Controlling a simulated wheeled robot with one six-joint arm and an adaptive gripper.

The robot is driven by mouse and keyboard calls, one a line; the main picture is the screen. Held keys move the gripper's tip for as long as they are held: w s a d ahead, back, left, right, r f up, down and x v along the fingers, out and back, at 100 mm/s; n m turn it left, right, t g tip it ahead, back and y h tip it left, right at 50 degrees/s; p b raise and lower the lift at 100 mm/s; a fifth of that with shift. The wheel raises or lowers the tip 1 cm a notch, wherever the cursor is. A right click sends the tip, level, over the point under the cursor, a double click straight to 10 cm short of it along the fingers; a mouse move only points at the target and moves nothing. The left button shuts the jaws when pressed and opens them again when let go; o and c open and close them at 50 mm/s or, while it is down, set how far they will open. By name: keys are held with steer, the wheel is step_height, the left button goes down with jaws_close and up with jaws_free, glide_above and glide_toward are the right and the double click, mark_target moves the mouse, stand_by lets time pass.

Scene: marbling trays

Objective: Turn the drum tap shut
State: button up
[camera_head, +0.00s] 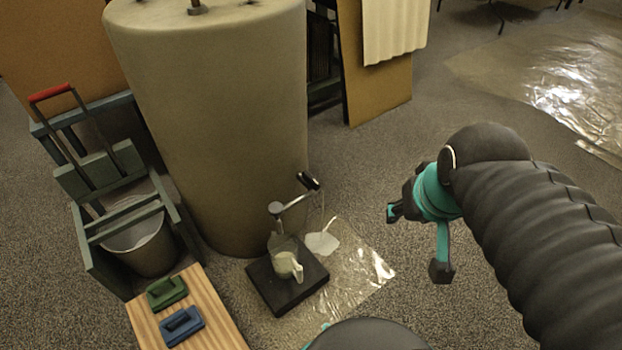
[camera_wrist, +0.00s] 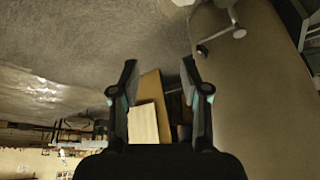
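The large tan drum (camera_head: 215,110) stands upright at the centre left in the head view. Its tap (camera_head: 277,208) sticks out low on the drum, with a lever ending in a black grip (camera_head: 308,181) that points up and to the right. In the wrist view the tap (camera_wrist: 239,33) and its black grip (camera_wrist: 202,50) show at upper right, against the drum (camera_wrist: 265,95). My gripper (camera_head: 417,241) is open and empty, to the right of the tap and clear of it. In the wrist view my gripper (camera_wrist: 159,68) has its fingers apart with nothing between them.
A cream jug (camera_head: 287,265) stands on a black block (camera_head: 262,284) below the tap. A white puddle (camera_head: 321,243) lies beside it on plastic sheeting (camera_head: 352,281). A wooden board (camera_head: 222,329) with green and blue blocks is at front left.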

steer(key=w+d+f+n+b, duration=0.1)
steer(key=w+d+f+b, duration=0.1)
steer(key=w+f, duration=0.5)
steer(key=w+d+f+n+h+b, duration=0.1)
steer(key=w+d+f+b, duration=0.15)
steer(key=f, duration=0.85)
steer(key=w+d+f+n+b, duration=0.1)
steer(key=w+d+f+b, duration=0.15)
steer(key=w+f, duration=0.55)
steer(key=n+t+y, duration=0.5)
steer(key=t+y, duration=0.1)
steer(key=y, duration=0.3)
glide_toward(312, 178)
steer(key=b+x, duration=0.2)
steer(key=x, duration=0.8)
steer(key=shift+w+a+f+b, duration=0.15)
steer(key=shift+w+b, duration=0.1)
steer(key=shift+b, duration=0.15)
